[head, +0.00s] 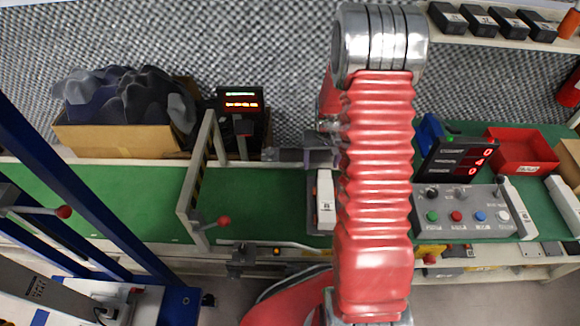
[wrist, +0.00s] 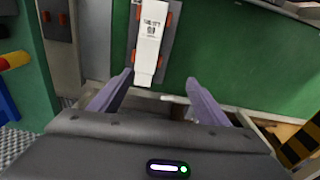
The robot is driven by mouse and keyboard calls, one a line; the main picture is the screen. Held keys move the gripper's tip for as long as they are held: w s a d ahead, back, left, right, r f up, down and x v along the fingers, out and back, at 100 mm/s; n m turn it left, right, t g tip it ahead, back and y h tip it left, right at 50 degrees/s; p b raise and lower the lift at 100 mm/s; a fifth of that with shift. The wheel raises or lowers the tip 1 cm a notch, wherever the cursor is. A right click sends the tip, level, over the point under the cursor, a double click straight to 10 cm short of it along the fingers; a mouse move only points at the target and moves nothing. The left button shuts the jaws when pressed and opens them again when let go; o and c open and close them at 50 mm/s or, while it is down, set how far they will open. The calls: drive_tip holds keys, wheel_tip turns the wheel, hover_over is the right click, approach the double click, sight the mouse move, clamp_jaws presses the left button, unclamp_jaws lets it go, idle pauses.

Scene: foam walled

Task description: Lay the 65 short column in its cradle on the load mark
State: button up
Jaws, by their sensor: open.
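A white short column (head: 326,200) with a dark printed label lies in a grey cradle (wrist: 171,45) on the green bench, just left of my red arm in the head view. The wrist view shows the column (wrist: 150,35) with orange-red pads along its sides. Its number is too small to read. My gripper (wrist: 160,88) is open, with its two grey fingers spread. In the wrist view the column's near end shows between the fingertips, closer to the left one; I cannot tell the height gap. No load mark can be made out.
A striped gate frame (head: 195,180) with a red-knobbed lever stands left on the green bench. A cardboard box of dark foam (head: 115,135) is behind it. Right of my arm are a button panel (head: 460,212), a red-digit display (head: 458,160) and a red tray (head: 520,150).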

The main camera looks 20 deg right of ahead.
drive_tip(key=s+a+r+n+t, duration=0.1)
drive_tip(key=s+a+r, duration=0.1)
drive_tip(key=a+r, duration=0.35)
drive_tip(key=s+a+r, duration=0.1)
drive_tip(key=a+r, duration=0.1)
drive_tip(key=r, duration=0.7)
drive_tip(key=s+a+r+n+t, duration=0.15)
drive_tip(key=a+r, duration=0.25)
drive_tip(key=r, duration=0.4)
drive_tip(key=s+a+r+n+t, duration=0.1)
drive_tip(key=s+a+r, duration=0.4)
drive_tip(key=s, duration=0.3)
drive_tip(key=s+a+r+n+t, duration=0.1)
drive_tip(key=s+a+r, duration=0.4)
drive_tip(key=s, duration=0.4)
drive_tip(key=shift+a+r, duration=0.15)
drive_tip(key=shift+r, duration=0.45)
drive_tip(key=shift+s, duration=0.1)
